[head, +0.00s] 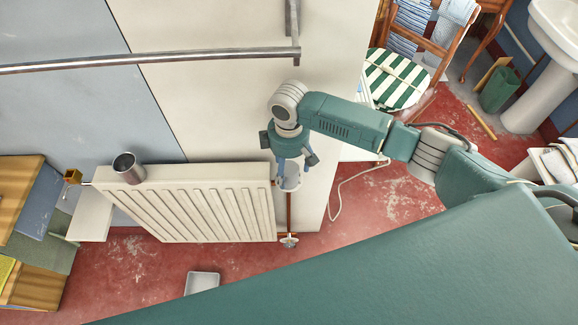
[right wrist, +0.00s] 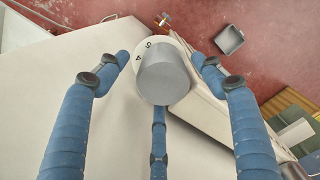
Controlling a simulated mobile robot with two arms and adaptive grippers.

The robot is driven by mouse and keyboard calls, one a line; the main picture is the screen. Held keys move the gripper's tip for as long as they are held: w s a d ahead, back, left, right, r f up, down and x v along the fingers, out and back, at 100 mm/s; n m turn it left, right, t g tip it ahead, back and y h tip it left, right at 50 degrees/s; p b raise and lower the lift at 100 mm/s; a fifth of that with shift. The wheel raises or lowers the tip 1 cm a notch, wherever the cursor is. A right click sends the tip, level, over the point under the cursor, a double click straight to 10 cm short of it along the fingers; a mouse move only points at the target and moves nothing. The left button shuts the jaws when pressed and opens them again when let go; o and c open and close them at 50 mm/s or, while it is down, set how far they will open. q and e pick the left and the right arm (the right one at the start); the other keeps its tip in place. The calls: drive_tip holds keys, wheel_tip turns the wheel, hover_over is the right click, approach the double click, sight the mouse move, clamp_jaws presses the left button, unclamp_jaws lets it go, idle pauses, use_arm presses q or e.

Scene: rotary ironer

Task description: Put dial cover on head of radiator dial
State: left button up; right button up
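In the right wrist view, a smooth grey cylinder (right wrist: 168,78) stands against a pale disc marked with 4 and 5 (right wrist: 142,52). The disc looks like the radiator dial. The cylinder looks like the dial cover, but I cannot tell how they are joined. In the head view, a pale dial part (head: 291,184) shows below my right gripper (head: 291,172), beside the right end of the radiator (head: 200,205). My right gripper's blue fingers (right wrist: 166,62) are spread around the cylinder. Gaps show at both sides; the third finger's contact is unclear. My left gripper is out of view.
A copper pipe (head: 289,212) runs down to a floor-level valve (head: 289,240). A grey tray (head: 202,282) lies on the red floor. A wall rail (head: 150,58) runs above.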

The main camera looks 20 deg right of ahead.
sight(289, 167)
wheel_tip(289, 167, up, 8)
drive_tip(key=shift+r+b, duration=0.1)
drive_tip(key=shift+b, duration=0.35)
idle(0.5)
